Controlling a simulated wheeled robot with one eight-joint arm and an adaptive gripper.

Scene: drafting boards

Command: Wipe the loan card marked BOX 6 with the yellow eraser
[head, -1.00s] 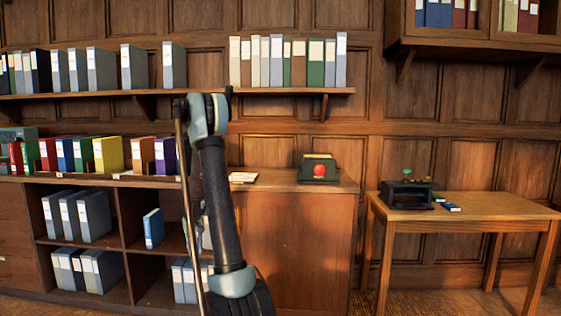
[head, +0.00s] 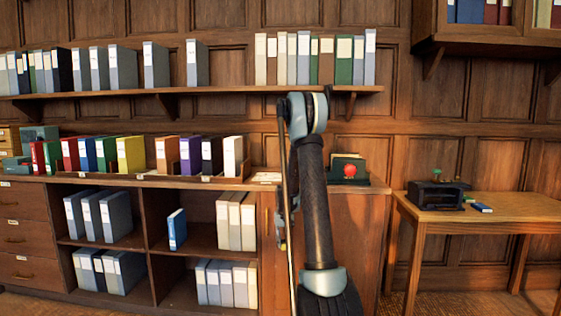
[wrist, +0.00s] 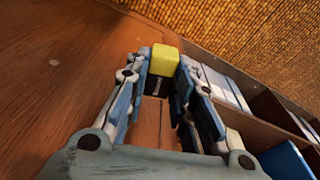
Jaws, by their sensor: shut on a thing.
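In the wrist view my gripper (wrist: 164,72) is shut on the yellow eraser (wrist: 166,58), a small yellow block held between the fingertips. In the head view my arm reaches up in front of the cabinet, and the gripper (head: 281,240) hangs low and is mostly hidden behind the arm. A few pale papers or cards (head: 266,178) lie on the counter top, partly behind my arm. I cannot read any marking on them, so I cannot tell which is the BOX 6 loan card.
A green box with a red round part (head: 349,170) stands on the counter. Coloured binders (head: 130,154) line the counter at left, with open shelves (head: 150,226) below. A wooden table (head: 480,207) at right bears a black device (head: 436,196). A wall shelf (head: 220,91) runs above.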

